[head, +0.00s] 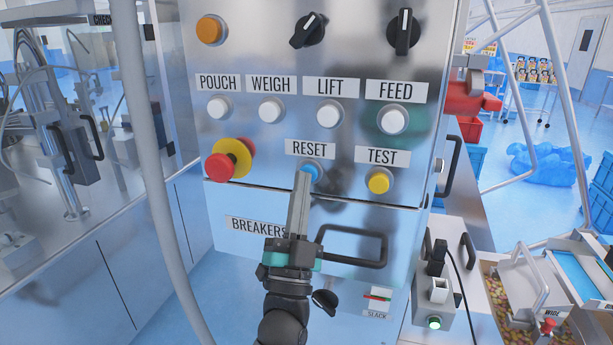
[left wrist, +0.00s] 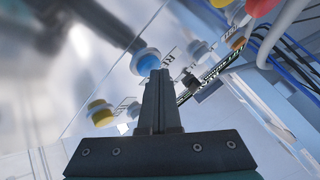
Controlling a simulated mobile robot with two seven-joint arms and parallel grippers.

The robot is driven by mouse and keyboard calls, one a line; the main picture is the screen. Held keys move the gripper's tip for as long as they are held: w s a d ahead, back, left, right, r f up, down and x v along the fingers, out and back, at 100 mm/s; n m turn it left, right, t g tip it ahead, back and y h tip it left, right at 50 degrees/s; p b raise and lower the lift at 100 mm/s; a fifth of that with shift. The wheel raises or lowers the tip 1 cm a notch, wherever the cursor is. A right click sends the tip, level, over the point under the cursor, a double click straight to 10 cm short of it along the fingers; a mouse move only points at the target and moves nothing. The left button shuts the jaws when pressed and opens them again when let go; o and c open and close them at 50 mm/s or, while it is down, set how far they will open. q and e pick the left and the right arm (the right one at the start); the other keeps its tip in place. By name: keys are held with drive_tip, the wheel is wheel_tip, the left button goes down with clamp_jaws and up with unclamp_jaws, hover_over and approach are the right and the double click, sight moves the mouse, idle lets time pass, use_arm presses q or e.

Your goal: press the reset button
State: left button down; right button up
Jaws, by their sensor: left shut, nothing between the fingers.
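The blue reset button (head: 313,171) sits on the metal control panel (head: 340,190) under the RESET label (head: 310,149). My left gripper (head: 303,178) is shut and empty, its fingertips right at the button and covering part of it in the head view. In the left wrist view the fingertips of my left gripper (left wrist: 160,74) overlap the lower edge of the blue button (left wrist: 148,62). I cannot tell whether they touch it or whether it is pressed in. My right gripper is not in view.
The yellow test button (head: 379,181) is to the right and the red emergency stop (head: 222,166) to the left. White buttons and black knobs sit above. A drawer handle (head: 352,246) sticks out below, beside my left arm. A grey hose (head: 150,150) hangs at left.

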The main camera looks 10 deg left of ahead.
use_arm(q)
drive_tip(key=shift+s, duration=0.15)
drive_tip(key=shift+s+p, duration=0.55)
drive_tip(key=shift+s, duration=0.2)
drive_tip(key=s+p, duration=0.2)
drive_tip(key=s, duration=0.3)
drive_tip(key=shift+a, duration=0.1)
idle(0.7)
